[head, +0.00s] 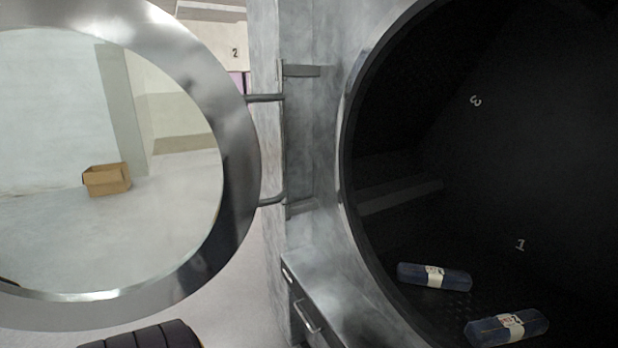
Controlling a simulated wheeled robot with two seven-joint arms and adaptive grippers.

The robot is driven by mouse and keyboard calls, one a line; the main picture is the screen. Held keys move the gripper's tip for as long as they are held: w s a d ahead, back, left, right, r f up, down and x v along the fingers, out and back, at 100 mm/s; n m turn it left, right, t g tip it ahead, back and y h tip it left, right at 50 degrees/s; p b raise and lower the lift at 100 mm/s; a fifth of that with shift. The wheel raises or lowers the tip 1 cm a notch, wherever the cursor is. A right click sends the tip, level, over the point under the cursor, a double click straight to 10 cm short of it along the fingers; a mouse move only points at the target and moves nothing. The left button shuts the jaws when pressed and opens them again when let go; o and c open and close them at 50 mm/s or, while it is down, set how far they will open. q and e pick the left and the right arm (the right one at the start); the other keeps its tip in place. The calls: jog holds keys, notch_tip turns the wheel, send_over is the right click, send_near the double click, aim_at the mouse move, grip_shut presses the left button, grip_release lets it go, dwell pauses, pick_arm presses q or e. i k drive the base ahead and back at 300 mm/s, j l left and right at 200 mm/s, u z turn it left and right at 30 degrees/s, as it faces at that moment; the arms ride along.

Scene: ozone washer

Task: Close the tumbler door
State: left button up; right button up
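The tumbler door (236,150) is a round metal ring with a clear window, swung wide open at the left. Two hinge arms (268,98) join it to the grey machine front. The tumbler opening (345,160) is the dark round hole on the right, with its inside in view. The door's left edge is cut off by the picture. Neither of my grippers shows in the head view, so I cannot see whether anything touches the door.
Two blue rolled bundles (434,276) with pale labels lie in the drum's bottom. A metal ledge with a handled drawer (306,316) juts out below the opening. A cardboard box (107,180) shows through the door window on open floor. A black ribbed object (150,336) is at the bottom left.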

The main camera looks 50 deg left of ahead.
aim_at(140, 27)
jog(key=k+j, duration=0.15)
jog(key=j, duration=0.15)
jog(key=k+j, duration=0.2)
jog(key=j, duration=0.15)
jog(key=k+j, duration=0.15)
jog(key=j, duration=0.15)
jog(key=k+j+z, duration=0.2)
jog(key=k+j, duration=0.55)
jog(key=k+j+z, duration=0.2)
jog(key=k+j, duration=0.55)
jog(key=k+j+z, duration=0.25)
jog(key=k+j, duration=0.6)
jog(key=j, duration=0.25)
jog(key=k+j+z, duration=0.1)
jog(key=j, duration=0.25)
jog(key=k+j, duration=0.15)
jog(key=j, duration=0.2)
jog(key=j+z, duration=0.1)
jog(key=j, duration=1.15)
